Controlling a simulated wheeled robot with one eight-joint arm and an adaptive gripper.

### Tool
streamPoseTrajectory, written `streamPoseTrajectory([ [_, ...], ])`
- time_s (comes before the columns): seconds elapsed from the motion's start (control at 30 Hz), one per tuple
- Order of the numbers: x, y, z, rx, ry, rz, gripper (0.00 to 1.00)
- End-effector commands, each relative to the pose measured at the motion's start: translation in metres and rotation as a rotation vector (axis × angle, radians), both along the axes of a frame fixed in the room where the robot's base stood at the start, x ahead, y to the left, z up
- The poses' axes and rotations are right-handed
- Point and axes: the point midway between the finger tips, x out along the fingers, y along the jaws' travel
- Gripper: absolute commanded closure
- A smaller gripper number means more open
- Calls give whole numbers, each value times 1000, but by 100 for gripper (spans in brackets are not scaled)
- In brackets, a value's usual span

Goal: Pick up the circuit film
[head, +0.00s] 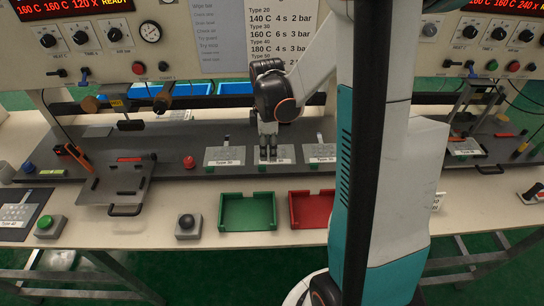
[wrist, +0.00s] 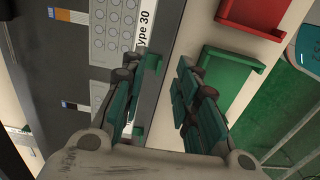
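Several pale circuit films with printed keypad circles lie in a row on the dark strip of the bench. In the head view the left film (head: 225,153), the middle film (head: 283,152) and the right film (head: 321,150) show, with small labels at their front edges. My gripper (head: 268,151) points down over the middle film and hides part of it. In the wrist view one film (wrist: 114,28) has the label "Type 30"; another film (wrist: 99,92) lies beside the left finger, partly hidden. My gripper (wrist: 168,85) has its teal fingers apart, with no film visibly held between them.
A green tray (head: 248,226) and a red tray (head: 312,225) stand in front of the films. A red knob (head: 189,162) is left of them. A press plate (head: 116,184) is further left; another film (head: 17,213) lies on a dark mat at the far left.

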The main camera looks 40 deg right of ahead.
Motion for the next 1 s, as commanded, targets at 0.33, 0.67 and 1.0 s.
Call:
streamPoseTrajectory([
  [0.33, 1, 3, -24, 0, 0, 1, 72],
  [0.67, 2, 9, -65, -1, -1, 0, 72],
  [1.0, 2, 9, -65, -1, -1, 0, 89],
])
